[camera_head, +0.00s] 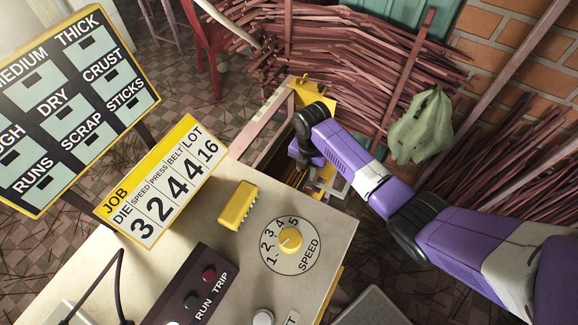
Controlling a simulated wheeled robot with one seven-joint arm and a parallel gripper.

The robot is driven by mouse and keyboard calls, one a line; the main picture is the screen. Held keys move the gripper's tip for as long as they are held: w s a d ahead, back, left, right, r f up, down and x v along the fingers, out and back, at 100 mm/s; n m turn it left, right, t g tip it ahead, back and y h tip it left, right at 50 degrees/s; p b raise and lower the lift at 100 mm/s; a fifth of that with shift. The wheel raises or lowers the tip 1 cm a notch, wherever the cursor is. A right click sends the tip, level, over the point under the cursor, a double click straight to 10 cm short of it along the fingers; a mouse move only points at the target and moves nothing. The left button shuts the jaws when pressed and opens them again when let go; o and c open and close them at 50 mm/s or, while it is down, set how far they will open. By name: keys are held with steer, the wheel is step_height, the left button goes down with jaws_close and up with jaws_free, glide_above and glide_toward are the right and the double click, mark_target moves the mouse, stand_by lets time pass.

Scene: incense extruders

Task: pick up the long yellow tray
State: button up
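A yellow oblong block (238,205) with a notched long side lies on the cream machine top, left of the speed dial. A larger yellow piece (317,93) shows behind the wrist of my arm, at the far end of the machine. Which of these is the long yellow tray, if either, I cannot tell. My gripper (328,184) is low beyond the far edge of the machine top, apart from the notched block. Its fingers are small and partly hidden, so whether it is open or shut is unclear. I see nothing clearly held in it.
The cream machine top (205,250) bears a speed dial (290,240), a dark run/trip switch box (192,295) and a job sign (165,180). A large label board (70,105) stands at left. Bundled sticks, a green sack (422,125) and a brick wall lie behind my arm.

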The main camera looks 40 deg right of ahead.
jaws_close()
steer(key=shift+r, duration=0.1)
stand_by(1.2)
